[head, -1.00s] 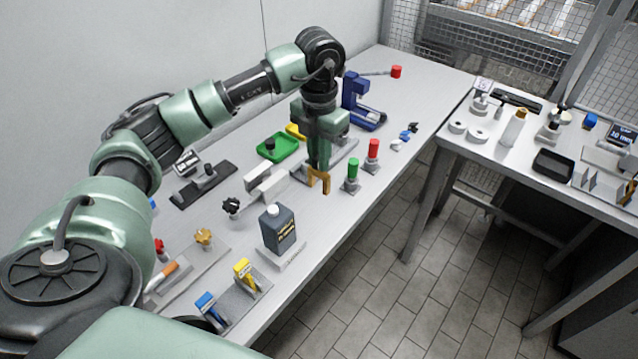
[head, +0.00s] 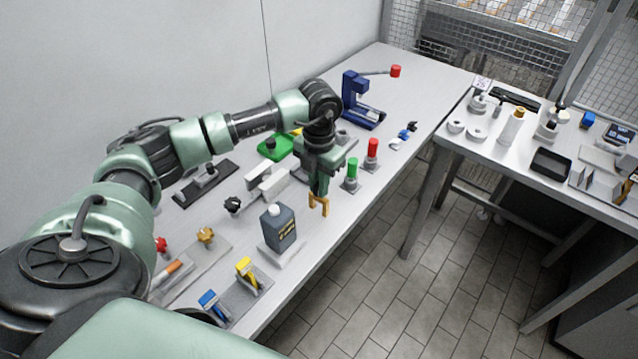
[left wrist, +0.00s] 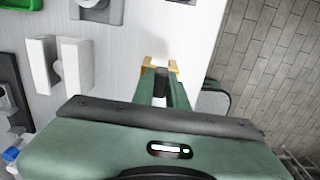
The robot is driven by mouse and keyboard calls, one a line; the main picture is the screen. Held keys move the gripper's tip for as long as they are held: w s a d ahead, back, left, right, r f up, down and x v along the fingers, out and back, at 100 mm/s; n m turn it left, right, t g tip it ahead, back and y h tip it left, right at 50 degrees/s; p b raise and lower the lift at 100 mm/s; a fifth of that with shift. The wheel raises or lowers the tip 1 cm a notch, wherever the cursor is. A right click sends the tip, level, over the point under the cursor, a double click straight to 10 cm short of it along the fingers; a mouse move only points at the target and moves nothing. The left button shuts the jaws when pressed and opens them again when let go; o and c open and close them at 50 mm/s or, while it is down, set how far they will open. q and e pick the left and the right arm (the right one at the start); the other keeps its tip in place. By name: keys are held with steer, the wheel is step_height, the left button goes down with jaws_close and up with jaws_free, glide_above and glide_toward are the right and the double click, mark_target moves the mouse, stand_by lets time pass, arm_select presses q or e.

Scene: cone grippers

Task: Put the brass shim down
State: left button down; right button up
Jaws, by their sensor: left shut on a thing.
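The brass shim (head: 319,204) is a small golden-brown forked piece, its prongs pointing down. My left gripper (head: 318,192) is shut on it and points down at the bench's front half, right of the dark bottle. In the left wrist view the shim (left wrist: 146,66) shows at the tips of the green fingers (left wrist: 161,78), over the pale bench top close to its edge. The fingers hide part of it. I cannot tell whether the shim touches the bench (head: 340,222). My right gripper is not in view.
A dark bottle (head: 280,229) stands on a pale block to the left. A green-topped post (head: 352,169) and a red-topped post (head: 372,150) stand behind to the right. White blocks (head: 268,183) lie left. Bare bench lies around the shim; the front edge is near.

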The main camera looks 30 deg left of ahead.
arm_select(q)
steer(key=c, duration=1.4)
jaws_free()
steer(key=shift+f, duration=0.1)
steer(key=shift+r+p, duration=0.3)
steer(key=shift+w+r+b, duration=0.1)
steer(key=shift+r+b, duration=0.2)
steer(key=shift+b, duration=0.05)
step_height(320, 180, up, 11)
steer(key=b, duration=0.2)
steer(key=shift+b, duration=0.35)
